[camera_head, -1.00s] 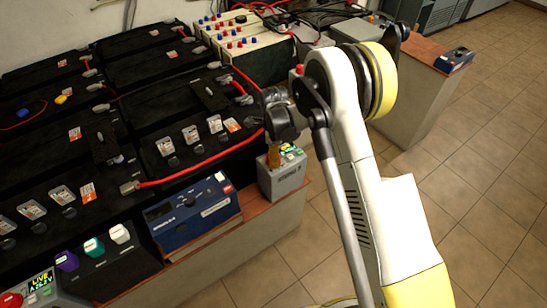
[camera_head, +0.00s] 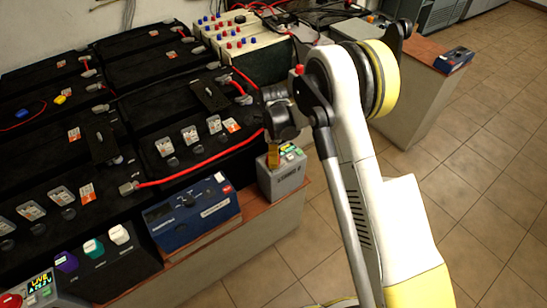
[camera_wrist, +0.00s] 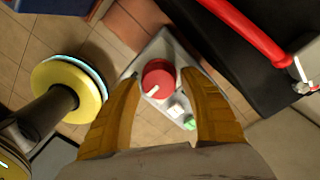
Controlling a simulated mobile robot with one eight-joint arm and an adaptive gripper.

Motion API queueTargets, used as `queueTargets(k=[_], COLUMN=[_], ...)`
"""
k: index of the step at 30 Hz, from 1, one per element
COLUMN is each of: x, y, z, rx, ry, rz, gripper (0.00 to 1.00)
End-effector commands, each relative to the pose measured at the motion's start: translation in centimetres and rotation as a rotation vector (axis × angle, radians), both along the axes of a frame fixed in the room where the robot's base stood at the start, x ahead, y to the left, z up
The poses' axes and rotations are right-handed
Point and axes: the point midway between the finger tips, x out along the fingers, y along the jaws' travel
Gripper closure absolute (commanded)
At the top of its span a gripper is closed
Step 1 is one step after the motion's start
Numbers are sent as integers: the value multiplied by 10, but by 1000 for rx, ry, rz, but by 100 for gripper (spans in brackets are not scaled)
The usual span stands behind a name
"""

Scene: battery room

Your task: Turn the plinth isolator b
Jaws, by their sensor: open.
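The plinth isolator b is a grey box (camera_head: 286,182) on the front right corner of the reddish ledge; its label is too small to read surely. In the wrist view its grey top (camera_wrist: 158,50) carries a round red knob (camera_wrist: 158,78) with a white pointer mark aimed down-left. A white button and a green lit part sit beside the knob. My gripper (camera_wrist: 161,76) is open, its yellow fingers on either side of the knob in the picture; I cannot tell whether they touch it. In the head view my gripper (camera_head: 273,157) is over the box and hides the knob.
A blue instrument box (camera_head: 192,212) stands left of the isolator. Black batteries with a red cable (camera_head: 195,172) lie behind. A black unit with purple, teal and white caps (camera_head: 100,262) is at lower left. Tiled floor (camera_head: 480,160) is open at right.

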Motion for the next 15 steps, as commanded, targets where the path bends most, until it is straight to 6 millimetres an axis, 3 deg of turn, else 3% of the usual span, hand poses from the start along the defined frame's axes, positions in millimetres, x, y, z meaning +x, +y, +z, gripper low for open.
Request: queueTargets(k=[9, 15], x=[2, 3], y=[-1, -1], z=[67, 101], rx=[0, 0], ry=[0, 0], rz=[-1, -1], gripper=[49, 49])
